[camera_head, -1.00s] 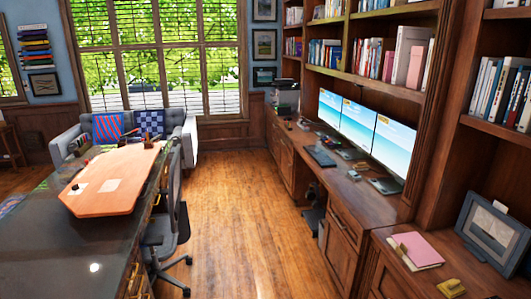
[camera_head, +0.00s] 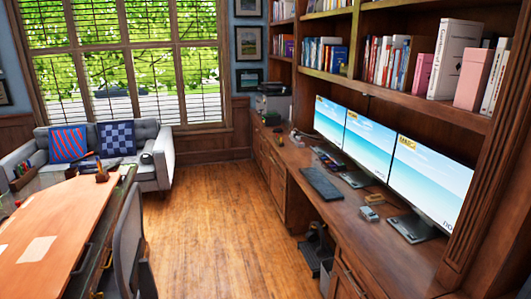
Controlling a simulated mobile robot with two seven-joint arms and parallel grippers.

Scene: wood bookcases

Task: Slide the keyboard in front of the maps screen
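A dark keyboard (camera_head: 321,183) lies flat on the wooden desk along the right, near its front edge. Three monitors stand in a row behind it: a far one (camera_head: 329,121), a middle one (camera_head: 368,146) and a near one (camera_head: 430,183). All show a similar blue sky and beach picture with a small yellow logo; I cannot make out maps on any of them. The keyboard lies in front of the gap between the far and middle monitors. Neither of my grippers is in view.
The wooden floor (camera_head: 200,215) between the desk (camera_head: 385,240) and the table (camera_head: 50,225) is clear. An office chair (camera_head: 128,250) stands by the table. Small items (camera_head: 370,214) lie on the desk near the monitors. A printer (camera_head: 272,103) stands at the far end.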

